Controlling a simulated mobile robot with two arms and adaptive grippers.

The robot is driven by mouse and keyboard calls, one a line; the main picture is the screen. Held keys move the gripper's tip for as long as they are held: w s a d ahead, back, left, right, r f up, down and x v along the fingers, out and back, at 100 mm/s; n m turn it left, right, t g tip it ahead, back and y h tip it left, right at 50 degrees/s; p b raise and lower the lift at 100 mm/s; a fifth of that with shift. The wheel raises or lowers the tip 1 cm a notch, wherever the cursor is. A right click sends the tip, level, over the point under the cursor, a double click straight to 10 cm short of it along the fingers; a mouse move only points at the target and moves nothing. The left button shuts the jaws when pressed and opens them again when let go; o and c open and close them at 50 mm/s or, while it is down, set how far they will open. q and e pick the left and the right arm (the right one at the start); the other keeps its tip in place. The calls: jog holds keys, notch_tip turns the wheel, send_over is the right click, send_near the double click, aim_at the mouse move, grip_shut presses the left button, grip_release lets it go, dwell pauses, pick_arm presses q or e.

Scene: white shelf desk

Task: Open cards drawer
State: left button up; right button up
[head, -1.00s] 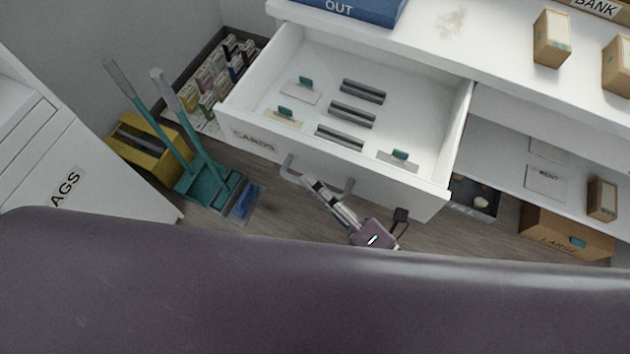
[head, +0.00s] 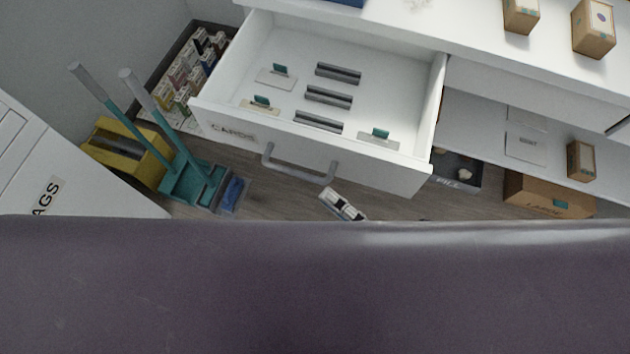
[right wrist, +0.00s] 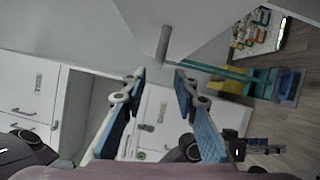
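The cards drawer (head: 400,171) stands pulled out from the white desk, with its "CARDS" label (head: 233,132) at the left of its front. Its grey bar handle (head: 300,171) is free, with nothing around it. Inside lie several dark grey bars and several small cards with teal clips. My right gripper (head: 328,193) is just below the handle in the head view, apart from it, partly hidden by my body. In the right wrist view the right gripper (right wrist: 163,88) has its two blue-padded fingers spread, with nothing between them. My left gripper is not in the head view.
A teal dustpan and brush (head: 195,180) and a yellow bucket (head: 128,150) stand on the floor at left. A white cabinet (head: 75,185) is at lower left. A "LARGE" cardboard box (head: 540,195) and a dark tray (head: 455,172) are under the desk at right.

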jog(key=shift+v, duration=1.4)
